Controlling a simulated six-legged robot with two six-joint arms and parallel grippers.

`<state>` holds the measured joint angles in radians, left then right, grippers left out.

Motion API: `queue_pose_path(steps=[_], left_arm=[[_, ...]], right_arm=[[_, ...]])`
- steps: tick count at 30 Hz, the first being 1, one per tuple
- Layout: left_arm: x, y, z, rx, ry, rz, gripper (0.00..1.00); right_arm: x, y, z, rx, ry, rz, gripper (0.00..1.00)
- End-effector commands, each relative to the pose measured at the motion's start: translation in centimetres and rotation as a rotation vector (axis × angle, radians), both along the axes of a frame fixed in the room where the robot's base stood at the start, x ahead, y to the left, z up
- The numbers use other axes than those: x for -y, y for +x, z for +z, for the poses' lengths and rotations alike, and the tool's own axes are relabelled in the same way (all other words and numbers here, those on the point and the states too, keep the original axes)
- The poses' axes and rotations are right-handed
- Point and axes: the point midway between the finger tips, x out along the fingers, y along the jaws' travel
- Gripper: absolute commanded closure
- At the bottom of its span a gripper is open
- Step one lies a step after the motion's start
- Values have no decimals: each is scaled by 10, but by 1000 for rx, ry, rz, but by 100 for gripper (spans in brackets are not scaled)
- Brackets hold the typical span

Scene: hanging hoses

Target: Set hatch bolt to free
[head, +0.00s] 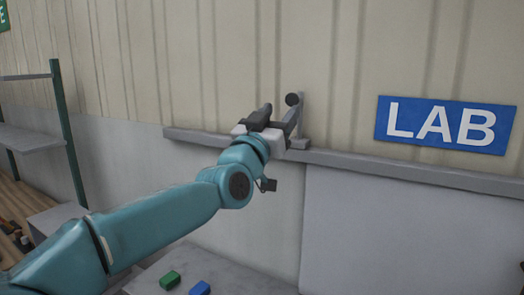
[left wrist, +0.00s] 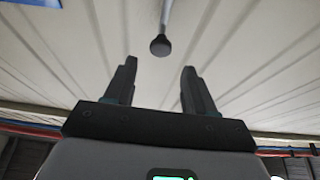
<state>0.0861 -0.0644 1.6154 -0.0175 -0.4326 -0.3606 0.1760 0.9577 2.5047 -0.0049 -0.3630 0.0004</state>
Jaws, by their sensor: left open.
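A dark round knob (head: 292,99) shows by a grey upright piece (head: 301,112) at the wall ledge. I take it for the hatch bolt's handle; its body is mostly hidden behind my gripper. In the left wrist view, the knob (left wrist: 160,46) sits on a thin pale rod, centred between and just past my fingertips. My left gripper (head: 280,111) is open and empty, pointing up at the knob. It also shows open in the left wrist view (left wrist: 159,68). I cannot tell the exact gap to the knob. My right gripper is out of view.
A grey ledge (head: 400,172) runs along the ribbed wall, with a blue LAB sign (head: 445,125) above it at right. A shelf rack (head: 66,135) stands at left. A green block (head: 170,280) and a blue block (head: 200,288) lie on a grey surface below my arm.

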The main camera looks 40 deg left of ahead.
Motion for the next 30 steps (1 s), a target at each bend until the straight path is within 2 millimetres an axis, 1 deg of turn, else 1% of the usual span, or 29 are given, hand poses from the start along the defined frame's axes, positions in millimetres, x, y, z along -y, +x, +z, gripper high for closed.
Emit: queue_pose_path(steps=[1,6,9,12,17,30], left_arm=[[3,-14,-11,3,-1,-1,45],[12,-51,-24,4,-1,-1,45],[16,-66,-29,4,0,0,45],[18,-76,-32,3,-1,1,45],[20,-82,-34,2,0,0,45],[20,-81,-33,2,0,0,45]], right_arm=[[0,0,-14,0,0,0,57],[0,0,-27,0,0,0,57],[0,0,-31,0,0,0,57],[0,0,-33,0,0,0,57],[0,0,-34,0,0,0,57],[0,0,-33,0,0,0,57]])
